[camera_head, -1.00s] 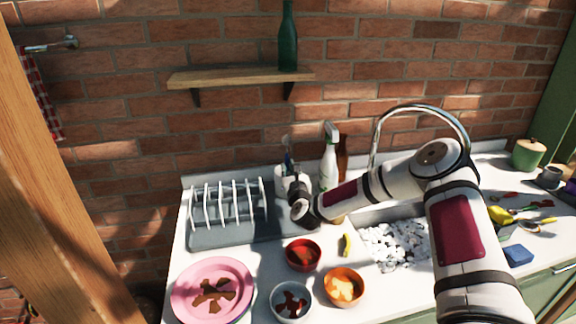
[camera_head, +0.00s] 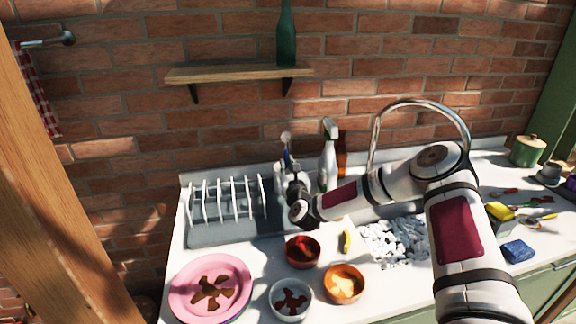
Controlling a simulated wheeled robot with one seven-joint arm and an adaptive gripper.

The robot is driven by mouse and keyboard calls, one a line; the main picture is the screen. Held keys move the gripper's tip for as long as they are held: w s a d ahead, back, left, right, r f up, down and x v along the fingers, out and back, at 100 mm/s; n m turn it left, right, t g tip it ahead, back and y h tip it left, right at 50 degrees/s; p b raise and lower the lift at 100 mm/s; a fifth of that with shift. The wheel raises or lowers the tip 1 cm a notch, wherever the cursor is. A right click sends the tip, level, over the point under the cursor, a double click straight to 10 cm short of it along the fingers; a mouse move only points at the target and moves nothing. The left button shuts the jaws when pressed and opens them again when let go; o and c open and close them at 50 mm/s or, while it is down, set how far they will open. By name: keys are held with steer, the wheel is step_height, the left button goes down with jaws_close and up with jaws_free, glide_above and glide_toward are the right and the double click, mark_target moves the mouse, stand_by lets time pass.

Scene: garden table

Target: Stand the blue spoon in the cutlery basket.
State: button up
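The cutlery basket (camera_head: 279,179) is a pale holder at the back of the counter, just right of the dish rack, partly hidden by my gripper. A blue utensil handle (camera_head: 288,157) rises above it, with a pale rounded head (camera_head: 286,137) on top; this looks like the blue spoon, upright. My gripper (camera_head: 294,178) is dark and points away from me, right at the front of the basket. Its fingertips are hidden, so I cannot tell whether it grips the handle, or whether the spoon's lower end is inside the basket.
A grey dish rack (camera_head: 225,233) stands left of the basket, and a spray bottle (camera_head: 328,160) and a brown bottle (camera_head: 341,157) to its right. Bowls and a pink plate (camera_head: 238,273) occupy the front. The sink (camera_head: 395,243) lies under my arm. A wall shelf (camera_head: 240,72) hangs above.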

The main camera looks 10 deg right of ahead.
steer(key=o, duration=0.5)
steer(key=shift+g, duration=0.5)
steer(key=f, duration=0.4)
steer(key=shift+s+a+f, duration=0.2)
steer(key=shift+s+f, duration=0.1)
steer(key=shift+d, duration=0.15)
steer(key=shift+s, duration=0.4)
steer(key=shift+t, duration=0.5)
steer(key=shift+s+a+r, duration=0.15)
steer(key=shift+s+r, duration=0.45)
steer(key=shift+s, duration=1.2)
steer(key=shift+s+a+r, duration=0.15)
steer(key=shift+s+r, duration=0.5)
steer(key=shift+s, duration=1.1)
steer(key=shift+s+a+r, duration=0.15)
steer(key=shift+s+r, duration=0.45)
steer(key=shift+s, duration=1.2)
